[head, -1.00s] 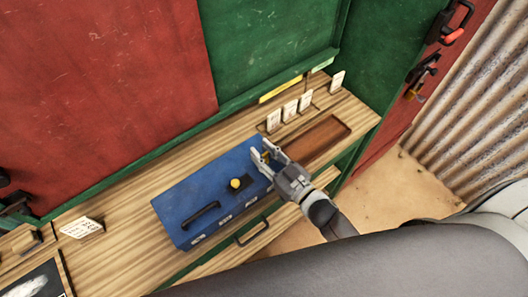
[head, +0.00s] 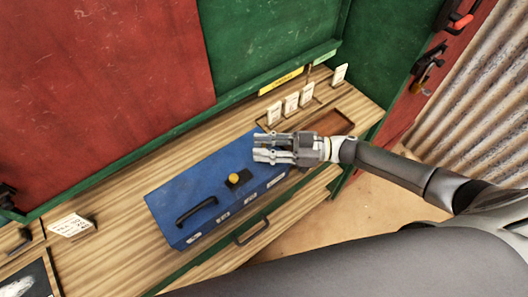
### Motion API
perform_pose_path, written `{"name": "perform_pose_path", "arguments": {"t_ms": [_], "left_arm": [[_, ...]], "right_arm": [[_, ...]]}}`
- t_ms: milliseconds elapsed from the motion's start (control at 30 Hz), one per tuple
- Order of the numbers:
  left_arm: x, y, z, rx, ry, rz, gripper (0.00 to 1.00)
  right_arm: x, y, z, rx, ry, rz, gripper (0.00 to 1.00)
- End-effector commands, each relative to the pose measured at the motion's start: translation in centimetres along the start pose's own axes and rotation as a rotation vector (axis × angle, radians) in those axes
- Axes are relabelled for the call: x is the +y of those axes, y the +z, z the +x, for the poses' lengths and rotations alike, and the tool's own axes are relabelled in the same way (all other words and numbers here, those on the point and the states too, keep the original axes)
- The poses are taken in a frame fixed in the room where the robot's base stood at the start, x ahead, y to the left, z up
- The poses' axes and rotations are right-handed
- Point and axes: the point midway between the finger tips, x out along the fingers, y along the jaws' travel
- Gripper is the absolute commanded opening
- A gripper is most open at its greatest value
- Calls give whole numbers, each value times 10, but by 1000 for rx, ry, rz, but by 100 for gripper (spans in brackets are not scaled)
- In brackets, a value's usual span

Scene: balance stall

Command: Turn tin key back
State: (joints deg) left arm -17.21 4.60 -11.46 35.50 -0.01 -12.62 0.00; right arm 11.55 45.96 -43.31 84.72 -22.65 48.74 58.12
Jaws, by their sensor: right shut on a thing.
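The blue tin (head: 205,185) lies on the wooden counter, with a black handle, a yellow knob on a dark plate and pale labels along its front edge. My right gripper (head: 262,147) reaches in from the right over the tin's right end. Its fingers point left and are shut on the tin key, which they hide from view. How far the key is turned cannot be told. My left gripper is not in view.
A brown wooden tray (head: 338,122) lies right of the tin, partly behind my gripper. Several white cards (head: 291,103) stand behind it. A drawer handle (head: 251,230) sits below the tin.

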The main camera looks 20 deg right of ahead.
Motion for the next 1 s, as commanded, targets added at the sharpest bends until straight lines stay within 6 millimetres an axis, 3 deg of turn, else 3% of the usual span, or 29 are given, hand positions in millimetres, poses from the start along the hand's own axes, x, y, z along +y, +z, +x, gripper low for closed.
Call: {"name": "perform_pose_path", "arguments": {"t_ms": [33, 500, 700, 1000], "left_arm": [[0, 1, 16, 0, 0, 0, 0], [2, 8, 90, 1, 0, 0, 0], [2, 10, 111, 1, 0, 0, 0], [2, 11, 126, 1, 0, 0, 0]], "right_arm": [[4, 7, 0, -2, -45, -9, 3], [2, 6, 1, 1, -464, -6, 3], [1, 4, 2, 1, -589, -5, 3], [0, 1, 1, 2, -688, -2, 3]]}}
